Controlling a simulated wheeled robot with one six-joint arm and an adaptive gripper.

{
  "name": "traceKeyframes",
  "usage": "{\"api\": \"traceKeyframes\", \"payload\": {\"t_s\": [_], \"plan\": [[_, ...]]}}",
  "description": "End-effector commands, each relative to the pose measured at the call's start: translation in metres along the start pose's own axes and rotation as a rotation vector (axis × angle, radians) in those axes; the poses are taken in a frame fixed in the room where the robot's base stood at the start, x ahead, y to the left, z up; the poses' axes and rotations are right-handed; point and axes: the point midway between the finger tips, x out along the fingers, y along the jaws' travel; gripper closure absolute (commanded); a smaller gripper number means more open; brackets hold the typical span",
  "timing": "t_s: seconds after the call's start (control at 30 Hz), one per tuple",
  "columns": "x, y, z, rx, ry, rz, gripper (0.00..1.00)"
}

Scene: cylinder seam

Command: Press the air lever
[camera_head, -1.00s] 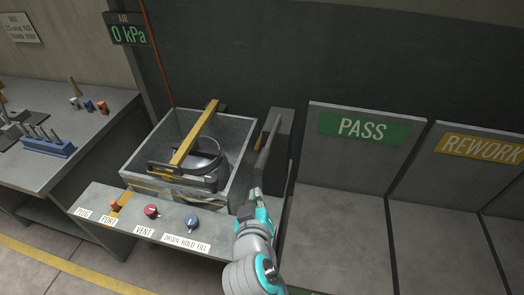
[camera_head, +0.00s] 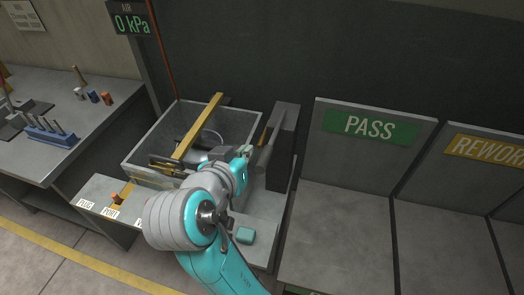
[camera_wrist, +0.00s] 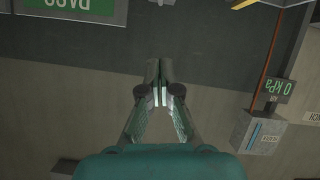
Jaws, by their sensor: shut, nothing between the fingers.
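My gripper (camera_head: 243,152) is beside the right wall of the grey tank, close to a grey upright block (camera_head: 285,135). The wrist view shows my gripper (camera_wrist: 159,80) with its fingers together and nothing between them. A narrow orange-yellow piece (camera_head: 264,130) stands at the left side of the block; I cannot tell for sure whether it is the air lever. The air display (camera_head: 132,24) above the tank reads 0 kPa and also shows upside down in the wrist view (camera_wrist: 287,88). My arm hides the red and blue knobs.
The grey tank (camera_head: 143,150) has a yellow bar (camera_head: 205,122) across it and a dark round part inside. A PASS bay (camera_head: 368,127) and a REWORK bay (camera_head: 490,150) lie to the right. A bench (camera_head: 70,120) with small parts stands left.

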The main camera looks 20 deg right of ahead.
Motion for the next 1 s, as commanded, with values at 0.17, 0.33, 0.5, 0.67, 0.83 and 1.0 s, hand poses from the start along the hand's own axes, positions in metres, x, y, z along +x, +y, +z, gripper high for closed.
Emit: {"api": "traceKeyframes", "payload": {"t_s": [0.17,0.33,0.5,0.67,0.83,1.0], "plan": [[0.000,0.000,0.000,-0.001,0.000,0.000,1.00],[0.009,0.001,0.000,-0.002,0.000,0.003,1.00],[0.034,0.001,0.001,-0.003,-0.002,0.005,1.00],[0.064,0.001,0.001,-0.003,-0.001,0.005,1.00],[0.096,0.001,0.001,-0.002,-0.001,0.004,1.00],[0.106,0.000,0.019,-0.005,-0.001,0.000,1.00]]}}
